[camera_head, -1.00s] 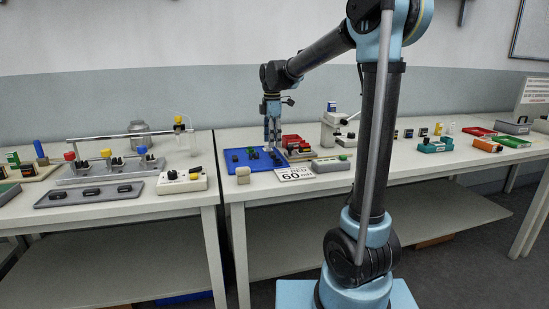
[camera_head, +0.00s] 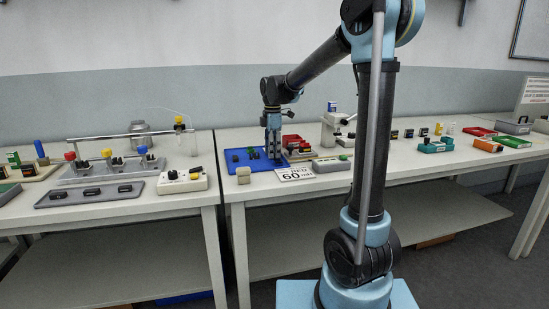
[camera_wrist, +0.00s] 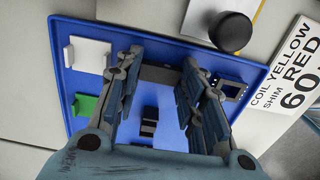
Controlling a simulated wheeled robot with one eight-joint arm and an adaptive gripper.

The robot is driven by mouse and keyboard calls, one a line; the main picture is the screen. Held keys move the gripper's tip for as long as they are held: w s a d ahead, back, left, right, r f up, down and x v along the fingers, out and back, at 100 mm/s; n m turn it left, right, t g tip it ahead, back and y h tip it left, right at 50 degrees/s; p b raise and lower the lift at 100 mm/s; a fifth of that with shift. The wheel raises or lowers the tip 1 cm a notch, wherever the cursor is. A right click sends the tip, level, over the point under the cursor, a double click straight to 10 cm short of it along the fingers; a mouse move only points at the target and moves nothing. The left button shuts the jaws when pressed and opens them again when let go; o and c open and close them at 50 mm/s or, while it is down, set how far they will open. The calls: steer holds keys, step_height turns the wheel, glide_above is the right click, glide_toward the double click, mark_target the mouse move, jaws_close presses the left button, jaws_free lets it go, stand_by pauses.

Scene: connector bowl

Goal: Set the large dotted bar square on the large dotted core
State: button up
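In the wrist view, the two jointed fingers of my gripper (camera_wrist: 162,76) stand wide apart over a blue tray. A dark bar (camera_wrist: 160,73) spans the space between the fingertips; I cannot tell whether they touch its ends. Dark blocks with a lighter band (camera_wrist: 149,121) lie nearer the palm, between the fingers. A dark square frame piece (camera_wrist: 230,89) with small light marks is right of the right finger. I cannot tell which piece is the large dotted core. In the head view, my gripper (camera_head: 273,152) is low at the tray's right part.
The blue tray (camera_head: 238,168) also holds a white block (camera_wrist: 88,54) and a green block (camera_wrist: 84,104). A black round knob (camera_wrist: 230,31) stands just beyond its edge. A white sign (camera_head: 294,174) lies right of the tray, and a beige block (camera_head: 243,175) is at its front.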

steer(key=shift+c, duration=0.9)
steer(key=shift+r, duration=2.5)
steer(key=shift+d+r+m, duration=0.3)
steer(key=shift+d+m, duration=0.2)
steer(key=shift+m, duration=0.1)
steer(key=d+r+m, duration=0.8)
steer(key=d+m, duration=0.4)
steer(key=m, duration=0.4)
steer(key=shift+m, duration=0.4)
steer(key=shift+f, duration=0.15)
steer(key=shift+f, duration=4.05)
